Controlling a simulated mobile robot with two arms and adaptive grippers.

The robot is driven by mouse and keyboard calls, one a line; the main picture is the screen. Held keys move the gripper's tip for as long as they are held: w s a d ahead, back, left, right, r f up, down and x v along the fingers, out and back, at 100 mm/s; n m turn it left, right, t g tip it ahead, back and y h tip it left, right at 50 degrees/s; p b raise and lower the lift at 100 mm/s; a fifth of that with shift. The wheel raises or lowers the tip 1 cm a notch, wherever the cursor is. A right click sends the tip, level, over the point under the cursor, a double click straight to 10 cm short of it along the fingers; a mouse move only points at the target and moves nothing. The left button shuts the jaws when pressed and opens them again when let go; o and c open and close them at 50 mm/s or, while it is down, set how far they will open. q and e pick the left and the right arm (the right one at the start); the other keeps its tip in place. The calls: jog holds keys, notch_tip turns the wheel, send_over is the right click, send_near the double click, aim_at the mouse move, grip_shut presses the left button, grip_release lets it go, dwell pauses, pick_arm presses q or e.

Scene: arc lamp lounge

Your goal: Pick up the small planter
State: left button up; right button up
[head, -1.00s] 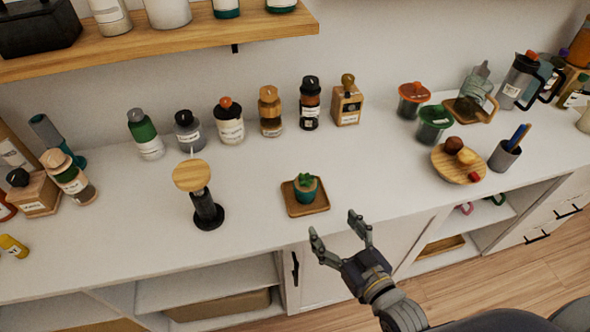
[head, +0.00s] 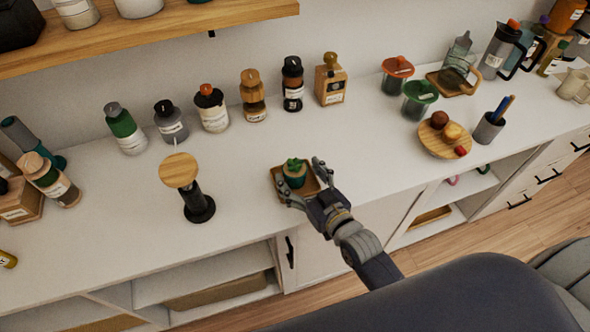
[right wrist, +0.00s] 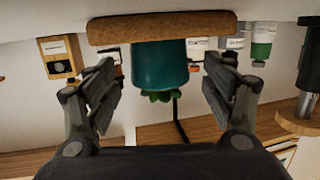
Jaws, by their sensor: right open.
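The small planter (head: 294,174) is a teal pot with a green succulent. It stands on a square wooden tray (head: 283,189) near the counter's front edge. My right gripper (head: 304,183) is open, with its fingers on either side of the planter. In the right wrist view, which is upside down, the teal pot (right wrist: 160,66) sits between the two open fingers (right wrist: 162,85), with gaps on both sides. The tray's edge (right wrist: 160,28) also shows there. My left gripper is not in view.
A black stand with a round wooden top (head: 179,170) is left of the planter. Several bottles and jars line the back of the counter (head: 240,190). A round board with fruit (head: 444,140) and a pen cup (head: 488,128) are to the right. A wooden shelf (head: 150,40) hangs above.

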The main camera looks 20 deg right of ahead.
jog(key=shift+x, duration=1.2)
jog(key=shift+w, duration=0.25)
jog(key=shift+s, duration=0.1)
jog(key=shift+c, duration=0.8)
jog(key=c, duration=0.9)
jog(key=shift+c, duration=1.3)
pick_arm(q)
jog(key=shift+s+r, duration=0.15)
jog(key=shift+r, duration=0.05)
pick_arm(e)
jog(key=shift+r, duration=0.15)
